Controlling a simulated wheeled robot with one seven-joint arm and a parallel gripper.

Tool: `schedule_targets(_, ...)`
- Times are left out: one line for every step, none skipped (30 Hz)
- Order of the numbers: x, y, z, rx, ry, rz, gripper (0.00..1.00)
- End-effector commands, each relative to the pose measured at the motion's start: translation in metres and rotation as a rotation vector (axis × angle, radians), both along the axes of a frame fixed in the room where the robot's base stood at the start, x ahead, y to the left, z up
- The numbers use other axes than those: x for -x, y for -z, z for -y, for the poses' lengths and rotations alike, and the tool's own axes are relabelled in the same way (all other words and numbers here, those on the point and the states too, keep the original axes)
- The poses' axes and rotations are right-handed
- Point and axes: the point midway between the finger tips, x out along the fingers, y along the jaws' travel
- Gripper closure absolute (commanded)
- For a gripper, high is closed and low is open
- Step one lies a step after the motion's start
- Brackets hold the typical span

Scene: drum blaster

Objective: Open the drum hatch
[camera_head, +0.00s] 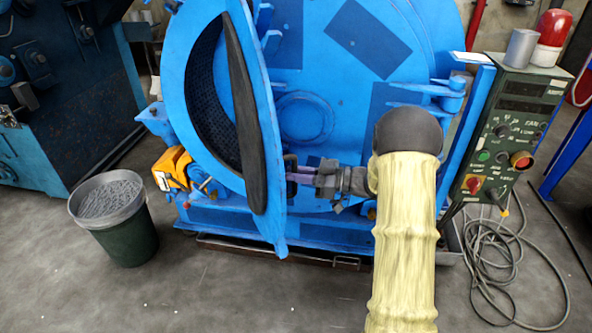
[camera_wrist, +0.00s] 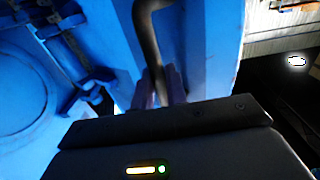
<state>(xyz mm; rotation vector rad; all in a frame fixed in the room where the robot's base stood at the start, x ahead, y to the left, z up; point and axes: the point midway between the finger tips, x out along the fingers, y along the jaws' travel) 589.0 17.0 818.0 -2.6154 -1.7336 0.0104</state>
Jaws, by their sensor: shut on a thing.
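The drum hatch (camera_head: 264,140) is a large blue door with a dark seal along its left edge. It stands ajar, and the dark mesh-lined drum opening (camera_head: 208,95) shows to its left. My gripper (camera_head: 294,175) is at the lower left of the hatch's outer side. It is shut on the dark bent hatch handle (camera_wrist: 148,35). In the wrist view, the fingers of my gripper (camera_wrist: 160,88) close around the lower part of the handle. The handle is mostly hidden by my gripper in the head view.
A dark green bin (camera_head: 125,232) stands on the floor at left, close to an orange part (camera_head: 172,170) on the machine. A control box (camera_head: 510,135) stands at right, with loose cables (camera_head: 498,255) below it. The front left floor is clear.

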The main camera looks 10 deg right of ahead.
Motion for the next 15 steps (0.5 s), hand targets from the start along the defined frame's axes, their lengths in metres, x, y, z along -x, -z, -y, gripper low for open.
schedule_targets(-0.007,-0.0058,0.0002,-0.002,0.003,0.013,1.0)
schedule_targets(-0.0071,-0.0056,-0.0003,-0.001,-0.004,0.012,1.0)
schedule_targets(-0.0073,-0.0054,-0.0008,-0.001,-0.012,0.012,1.0)
schedule_targets(-0.0076,-0.0053,-0.0012,-0.001,-0.016,0.013,1.0)
schedule_targets(-0.0077,-0.0053,-0.0015,-0.001,-0.02,0.013,1.0)
schedule_targets(-0.0078,-0.0053,-0.0018,-0.001,-0.023,0.013,1.0)
schedule_targets(-0.0079,-0.0053,-0.0021,-0.001,-0.025,0.013,1.0)
schedule_targets(-0.0078,-0.0054,-0.0022,-0.001,-0.026,0.014,1.0)
schedule_targets(-0.0078,-0.0054,-0.0025,-0.002,-0.027,0.015,1.0)
schedule_targets(-0.0078,-0.0054,-0.0026,-0.002,-0.028,0.015,1.0)
schedule_targets(-0.0078,-0.0055,-0.0027,-0.002,-0.028,0.015,1.0)
schedule_targets(-0.0078,-0.0055,-0.0027,-0.001,-0.028,0.016,1.0)
schedule_targets(-0.0078,-0.0056,-0.0028,-0.001,-0.028,0.016,1.0)
schedule_targets(-0.0078,-0.0057,-0.0029,-0.001,-0.028,0.016,1.0)
schedule_targets(-0.0078,-0.0057,-0.003,-0.001,-0.028,0.016,1.0)
